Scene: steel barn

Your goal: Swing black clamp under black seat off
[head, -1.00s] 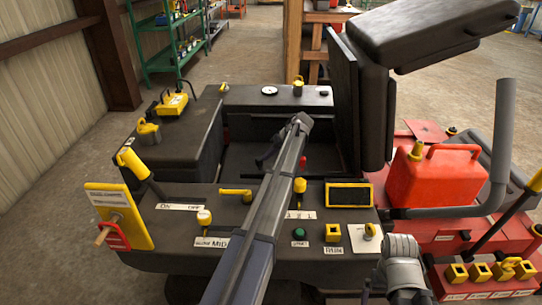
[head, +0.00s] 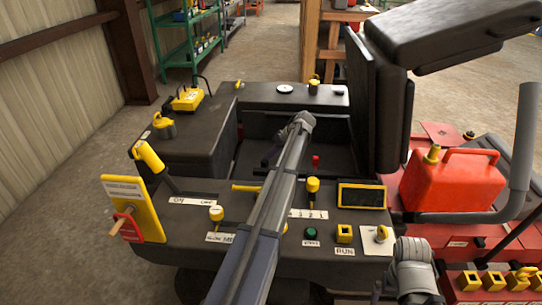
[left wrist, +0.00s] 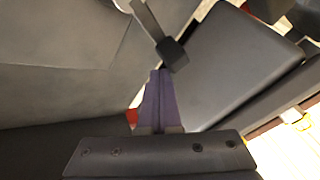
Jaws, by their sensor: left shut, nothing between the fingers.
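The black seat (head: 450,38) is a thick dark pad, tilted at the upper right of the head view above an upright black panel (head: 382,110). I cannot make out the clamp in the head view.
A console (head: 290,235) with yellow knobs and levers lies in front of the recess. A red knob (head: 315,161) stands inside the recess. A red fuel can (head: 455,185) and a thick grey pipe (head: 523,140) are on the right. Open floor lies left.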

